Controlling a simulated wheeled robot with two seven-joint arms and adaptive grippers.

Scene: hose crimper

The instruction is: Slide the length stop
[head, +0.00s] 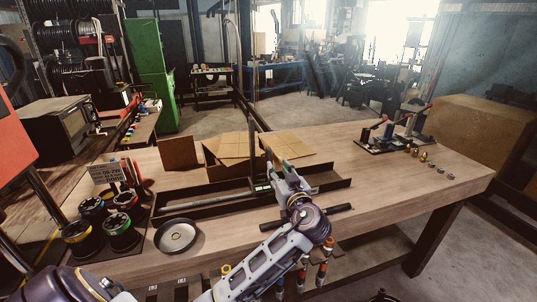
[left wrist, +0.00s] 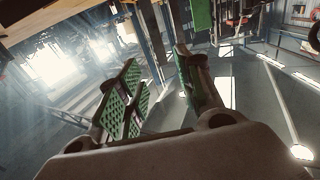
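A long black trough (head: 200,206) lies along the workbench, with a grey hose or rod in its left part. A small dark block with a pale green, display-like face (head: 262,188) sits at the trough; it looks like the length stop, but I cannot tell for sure. My left gripper (head: 278,160) is just right of this block, above the trough, fingers pointing away. Its green-padded fingers stand apart with nothing between them in the left wrist view (left wrist: 163,95). The wrist hides part of the trough. My right gripper is not in view.
Open cardboard boxes (head: 228,155) stand behind the trough. A round dark dish (head: 176,236) and colour-banded black cylinders (head: 120,232) are at the front left. Lever tools (head: 385,135) and small fittings (head: 423,157) are at the right. The bench (head: 400,190) is clear right of the trough.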

